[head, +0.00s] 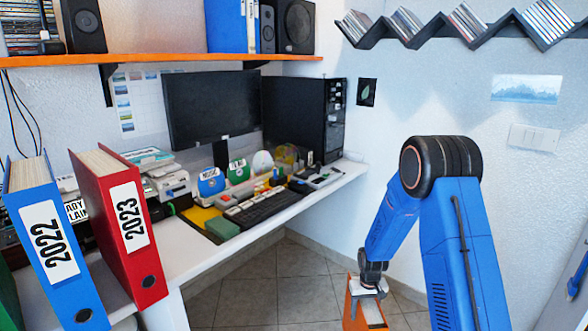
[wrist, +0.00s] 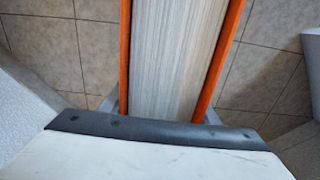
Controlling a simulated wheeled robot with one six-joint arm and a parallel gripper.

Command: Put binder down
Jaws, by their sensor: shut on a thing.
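An orange binder (head: 352,306) hangs in my gripper (head: 369,288) at the bottom of the head view, right of the desk and over the tiled floor. In the wrist view the binder (wrist: 178,60) shows its pale page edges between two orange covers. My gripper is shut on it, with a grey finger edge showing on each side. The binder's lower part is cut off in the head view. A blue binder marked 2022 (head: 53,245) and a red binder marked 2023 (head: 122,228) stand at the left.
An orange shelf (head: 170,60) above carries blue binders and speakers. A zigzag disc shelf (head: 455,30) hangs on the right wall. Tiled floor (head: 285,285) is open beside the desk.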

